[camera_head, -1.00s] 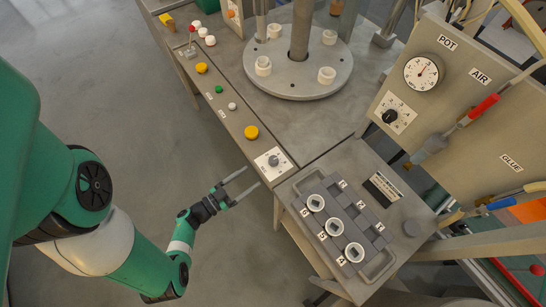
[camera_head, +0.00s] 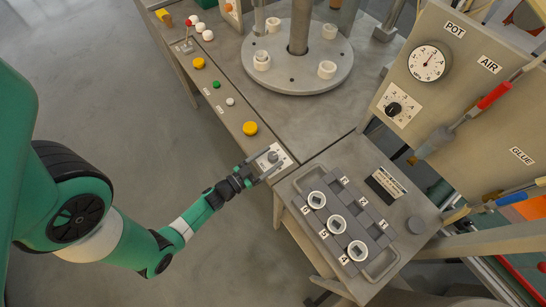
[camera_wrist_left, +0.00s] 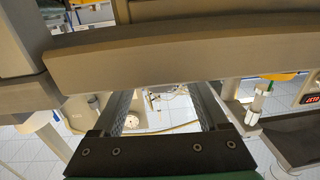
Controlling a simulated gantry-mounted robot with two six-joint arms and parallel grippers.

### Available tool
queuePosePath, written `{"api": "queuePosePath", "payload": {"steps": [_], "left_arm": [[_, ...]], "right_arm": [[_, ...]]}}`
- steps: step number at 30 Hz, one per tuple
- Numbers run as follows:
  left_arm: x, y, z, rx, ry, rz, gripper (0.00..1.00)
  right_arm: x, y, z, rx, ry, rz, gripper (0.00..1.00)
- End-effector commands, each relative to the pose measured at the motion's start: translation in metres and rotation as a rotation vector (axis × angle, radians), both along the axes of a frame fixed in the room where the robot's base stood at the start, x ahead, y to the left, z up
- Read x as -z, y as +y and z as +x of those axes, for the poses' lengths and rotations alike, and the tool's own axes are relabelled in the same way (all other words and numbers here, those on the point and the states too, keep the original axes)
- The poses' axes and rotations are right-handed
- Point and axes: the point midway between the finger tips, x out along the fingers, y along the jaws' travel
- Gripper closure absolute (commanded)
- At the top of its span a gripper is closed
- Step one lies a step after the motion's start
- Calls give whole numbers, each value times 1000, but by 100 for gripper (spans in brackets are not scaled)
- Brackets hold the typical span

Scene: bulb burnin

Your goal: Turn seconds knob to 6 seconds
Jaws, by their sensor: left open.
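A dark grey knob (camera_head: 272,157) on a white dial plate (camera_head: 286,160) sits at the near end of the control strip in the head view. My left gripper (camera_head: 268,165) is at this plate, open, with its fingers reaching over it to either side of the knob. Whether they touch the knob cannot be told. In the left wrist view the two fingers (camera_wrist_left: 163,100) stand apart with nothing seen between them; the knob does not show there. A second, black knob (camera_head: 393,108) is on a white dial on the upright panel.
A grey tray (camera_head: 378,268) with several white-rimmed sockets stands to the right. A round turntable (camera_head: 297,75) and a pressure gauge (camera_head: 428,63) are further back. Floor left of the bench is clear.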

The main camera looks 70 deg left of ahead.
Motion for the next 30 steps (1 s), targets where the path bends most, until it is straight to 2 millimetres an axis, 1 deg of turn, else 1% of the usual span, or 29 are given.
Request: {"api": "queuePosePath", "payload": {"steps": [1,4,12,14,15,17,18,20,21,25,30], "left_arm": [[1,2,6,2,-2,1,24],[1,4,13,1,0,0,24],[0,6,15,-1,0,0,24],[0,6,15,-1,1,0,32],[0,5,15,-1,1,0,40],[0,5,15,-1,1,0,50],[0,5,15,-1,1,0,58],[0,5,15,-1,1,0,68],[0,5,15,-1,1,0,76],[0,5,15,-1,1,0,99],[-2,6,15,4,1,2,100]], "right_arm": [[3,0,0,0,0,0,100],[4,0,0,0,0,0,100],[4,0,0,0,0,0,100],[4,0,0,0,0,0,100],[4,0,0,0,0,0,100],[4,0,0,0,0,0,100],[4,0,0,0,0,0,100],[4,0,0,0,0,0,100],[4,0,0,0,0,0,100],[4,0,0,0,0,0,100],[1,0,0,0,0,0,100]]}}
